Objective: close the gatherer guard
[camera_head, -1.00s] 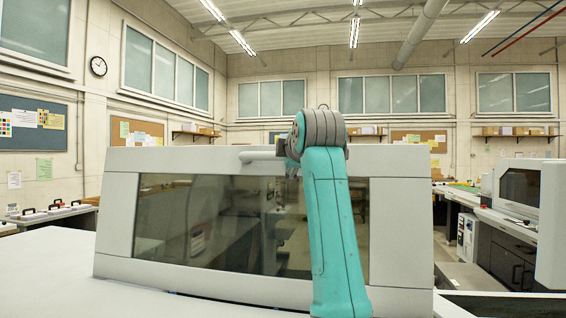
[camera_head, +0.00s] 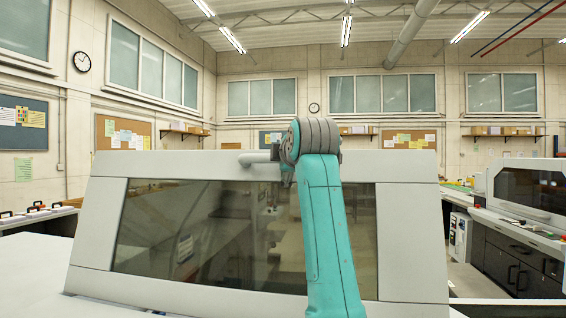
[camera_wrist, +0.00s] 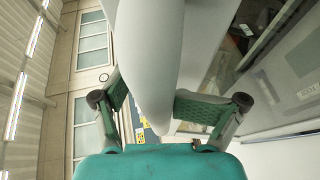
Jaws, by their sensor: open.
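The gatherer guard is a wide pale grey panel (camera_head: 97,215) with a dark tinted window (camera_head: 200,235), leaning at a tilt in the head view. A grey handle bar (camera_head: 252,158) shows along its top edge. My teal arm rises in front of the guard, and my gripper (camera_head: 285,176) is at the bar, mostly hidden there. In the wrist view my gripper (camera_wrist: 167,100) is open, with one finger on each side of the rounded grey bar (camera_wrist: 150,60). I cannot tell whether the fingers touch it.
A pale flat surface (camera_head: 30,265) lies at the left. Another grey machine (camera_head: 525,190) with dark cabinets (camera_head: 510,265) stands at the right, with a floor gap beside it. Shelves and notice boards (camera_head: 22,122) are on the walls behind.

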